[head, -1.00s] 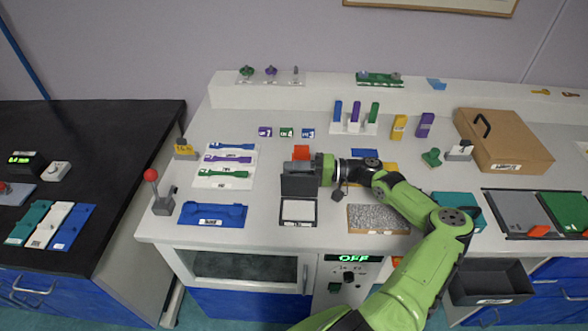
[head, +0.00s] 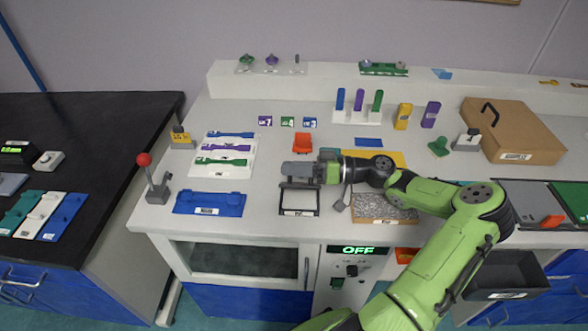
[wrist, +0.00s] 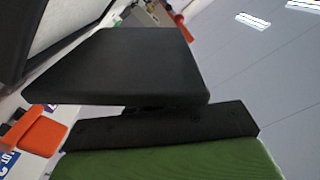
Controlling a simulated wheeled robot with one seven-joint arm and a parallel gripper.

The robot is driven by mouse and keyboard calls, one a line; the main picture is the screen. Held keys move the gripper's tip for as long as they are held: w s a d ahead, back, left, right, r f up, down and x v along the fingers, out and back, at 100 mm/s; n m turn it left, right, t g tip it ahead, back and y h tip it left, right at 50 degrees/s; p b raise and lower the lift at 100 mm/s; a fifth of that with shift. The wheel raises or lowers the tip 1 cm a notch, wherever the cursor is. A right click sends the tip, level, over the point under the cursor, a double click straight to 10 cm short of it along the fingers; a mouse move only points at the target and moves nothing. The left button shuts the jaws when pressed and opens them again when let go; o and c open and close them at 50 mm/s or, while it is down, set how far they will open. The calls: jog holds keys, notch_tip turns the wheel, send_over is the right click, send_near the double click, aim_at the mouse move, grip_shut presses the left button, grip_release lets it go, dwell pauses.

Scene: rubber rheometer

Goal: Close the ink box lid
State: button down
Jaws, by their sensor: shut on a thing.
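The ink box (head: 316,202) is a dark, shallow frame around a white pad, near the front of the grey bench. Its dark lid (head: 299,185) shows only as a thin band, nearly edge-on, along the back of the box under my gripper. The pad is uncovered in the head view. My gripper (head: 298,171) reaches in from the right over the back of the box, with its dark fingers shut on the lid. The grip itself is hidden. In the wrist view a dark finger (wrist: 125,70) fills the middle.
A blue tray (head: 209,204) lies left of the box, and a speckled grey slab (head: 384,207) to its right. A red-knobbed lever (head: 147,165) stands at the left front. An orange block (head: 302,143) is behind my gripper, also in the wrist view (wrist: 38,130).

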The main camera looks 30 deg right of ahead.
jog(key=shift+s+a+f+n+b, duration=0.1)
jog(key=shift+s+f+n+b, duration=0.15)
jog(key=shift+n+b, duration=0.3)
jog(key=shift+r, duration=0.1)
jog(key=c, duration=1.2)
grip_release()
jog(key=shift+w, duration=0.1)
jog(key=shift+o, duration=0.2)
notch_tip(320, 180, up, 10)
jog(key=p, duration=0.3)
